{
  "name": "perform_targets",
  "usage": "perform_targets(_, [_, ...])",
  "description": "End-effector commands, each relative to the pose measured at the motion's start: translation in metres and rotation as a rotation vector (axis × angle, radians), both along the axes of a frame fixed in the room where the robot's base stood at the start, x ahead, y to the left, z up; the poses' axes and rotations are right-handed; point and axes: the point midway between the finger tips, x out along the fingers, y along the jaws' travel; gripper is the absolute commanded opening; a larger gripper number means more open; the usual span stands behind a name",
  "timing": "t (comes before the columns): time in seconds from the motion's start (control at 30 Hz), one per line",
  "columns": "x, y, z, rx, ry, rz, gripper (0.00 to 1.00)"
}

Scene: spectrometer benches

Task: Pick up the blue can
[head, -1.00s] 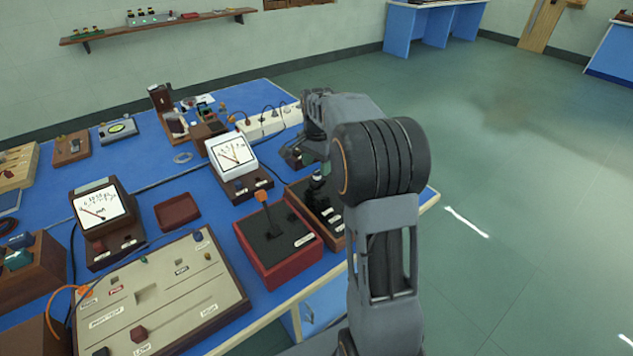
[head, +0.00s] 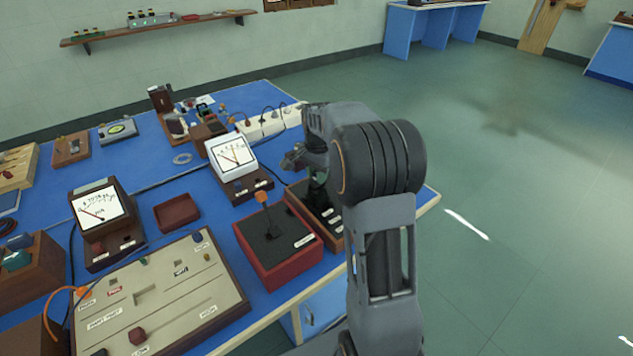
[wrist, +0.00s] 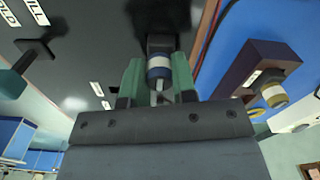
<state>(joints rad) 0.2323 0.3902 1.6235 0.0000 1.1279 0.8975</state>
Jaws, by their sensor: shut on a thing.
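In the wrist view my gripper (wrist: 158,75) has its two green fingers closed on either side of a small can with blue and pale bands (wrist: 158,72). A dark block shows just beyond the can, and I cannot tell whether the can touches it. In the head view my gripper (head: 318,178) is over the dark panel box (head: 322,212) at the right end of the blue bench. My wrist hides most of the fingers there, and the can cannot be made out.
A red box with an orange-tipped lever (head: 276,252) stands just left of the panel box. A white-faced meter (head: 232,153) and a power strip (head: 268,125) stand behind. A large beige panel (head: 160,295) fills the front left. Open floor lies right of the bench.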

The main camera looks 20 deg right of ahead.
Motion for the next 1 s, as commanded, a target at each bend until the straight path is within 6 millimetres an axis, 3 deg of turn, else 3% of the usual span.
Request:
perform_targets(0.17, [0.000,0.000,0.000,0.000,0.000,0.000,0.00])
perform_targets(0.57, [0.001,0.000,0.012,0.000,-0.002,0.000,0.00])
perform_targets(0.73, [-0.002,-0.002,0.037,-0.001,-0.004,-0.001,0.00])
perform_targets(1.0, [-0.043,-0.021,0.090,-0.001,-0.004,-0.003,0.00])
